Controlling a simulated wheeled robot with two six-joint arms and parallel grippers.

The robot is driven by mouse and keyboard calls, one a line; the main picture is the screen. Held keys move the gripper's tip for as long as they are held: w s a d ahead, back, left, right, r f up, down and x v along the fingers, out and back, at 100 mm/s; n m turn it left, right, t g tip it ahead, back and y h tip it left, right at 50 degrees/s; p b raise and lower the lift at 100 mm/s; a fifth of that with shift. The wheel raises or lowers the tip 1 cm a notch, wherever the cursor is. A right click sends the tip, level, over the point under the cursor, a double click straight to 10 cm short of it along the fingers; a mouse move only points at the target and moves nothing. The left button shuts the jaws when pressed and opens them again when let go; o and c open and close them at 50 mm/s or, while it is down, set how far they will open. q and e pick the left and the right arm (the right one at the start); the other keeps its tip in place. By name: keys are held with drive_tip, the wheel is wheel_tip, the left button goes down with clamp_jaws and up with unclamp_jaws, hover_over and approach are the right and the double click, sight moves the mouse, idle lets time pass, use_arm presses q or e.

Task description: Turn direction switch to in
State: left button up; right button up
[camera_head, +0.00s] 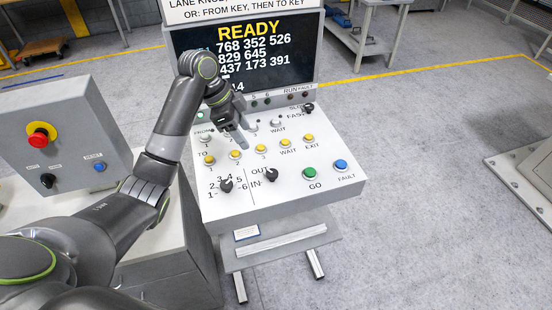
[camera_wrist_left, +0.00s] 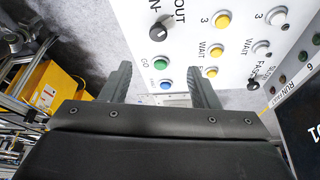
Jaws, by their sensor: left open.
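The direction switch (camera_head: 271,174) is a black rotary knob on the sloped white console panel (camera_head: 340,207), beside the OUT and IN labels. I cannot tell for sure which label it points at. It also shows at the top of the left wrist view (camera_wrist_left: 159,31), beyond the fingertips. My left gripper (camera_head: 243,140) hangs above the panel, up and left of the switch, over the button rows. In the left wrist view its two fingers (camera_wrist_left: 159,65) are apart with nothing held between them. My right gripper is not in view.
A numbered black knob (camera_head: 226,185) is left of the switch. Yellow buttons (camera_head: 261,148), a green GO button (camera_head: 310,174) and a blue FAULT button (camera_head: 341,165) surround it. A screen (camera_head: 245,50) reads READY. A grey box with a red button (camera_head: 40,136) stands left.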

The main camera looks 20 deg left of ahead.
use_arm(q)
drive_tip(key=b, duration=1)
approach(271, 173)
wheel_tip(271, 173, down, 3)
drive_tip(key=d+f, duration=0.1)
drive_tip(key=f, duration=0.1)
drive_tip(key=w+d+f+p, duration=0.1)
drive_tip(key=f, duration=0.1)
drive_tip(key=shift+d, duration=0.4)
drive_tip(key=shift+w+d+f, duration=0.1)
drive_tip(key=shift+d+f, duration=0.05)
drive_tip(key=shift+f, duration=0.3)
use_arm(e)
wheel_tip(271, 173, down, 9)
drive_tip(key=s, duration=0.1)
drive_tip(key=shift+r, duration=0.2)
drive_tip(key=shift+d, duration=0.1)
